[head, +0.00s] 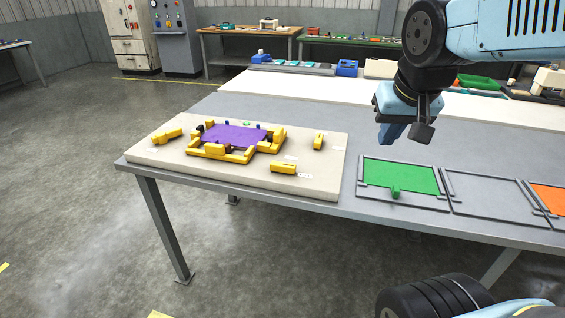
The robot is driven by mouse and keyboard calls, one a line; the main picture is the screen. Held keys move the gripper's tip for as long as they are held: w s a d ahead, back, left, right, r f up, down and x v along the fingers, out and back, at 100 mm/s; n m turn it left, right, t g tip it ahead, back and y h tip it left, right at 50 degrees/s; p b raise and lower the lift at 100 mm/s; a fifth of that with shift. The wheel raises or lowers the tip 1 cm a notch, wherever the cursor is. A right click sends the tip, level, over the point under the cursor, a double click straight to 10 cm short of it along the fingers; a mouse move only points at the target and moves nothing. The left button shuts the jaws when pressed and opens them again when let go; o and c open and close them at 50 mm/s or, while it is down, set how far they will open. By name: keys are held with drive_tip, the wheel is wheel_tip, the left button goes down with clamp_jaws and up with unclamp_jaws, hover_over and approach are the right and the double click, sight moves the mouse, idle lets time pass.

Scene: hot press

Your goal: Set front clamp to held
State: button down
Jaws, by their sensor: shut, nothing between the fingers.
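A yellow frame (240,157) with a purple sheet (235,136) inside lies on a beige board on the table's left. A yellow block (283,168) near the board's front edge may be the front clamp; I cannot tell its setting. A taller yellow piece (215,150) stands on the frame's front side. More loose yellow blocks lie left (167,135) and right (318,141) of the frame. My gripper (406,132) hangs in the air right of the board, above the grey table. It is shut and empty, apart from all of these.
The beige board (250,187) ends near the table's left and front edges. To its right lie a green tray (400,176) with a small green knob, an empty grey tray (493,197) and an orange one (553,197). Grey tabletop behind them is clear.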

drive_tip(key=w+a+f+m, duration=0.1)
drive_tip(key=w+a+f, duration=0.5)
drive_tip(key=a, duration=0.4)
drive_tip(key=w+a+f+m+h, duration=0.1)
drive_tip(key=w+a+f+m, duration=0.1)
drive_tip(key=w+a+f, duration=0.5)
drive_tip(key=w+a, duration=0.2)
drive_tip(key=a, duration=0.1)
drive_tip(key=shift+w+g, duration=0.15)
drive_tip(key=shift+g, duration=0.25)
drive_tip(key=shift+f, duration=0.1)
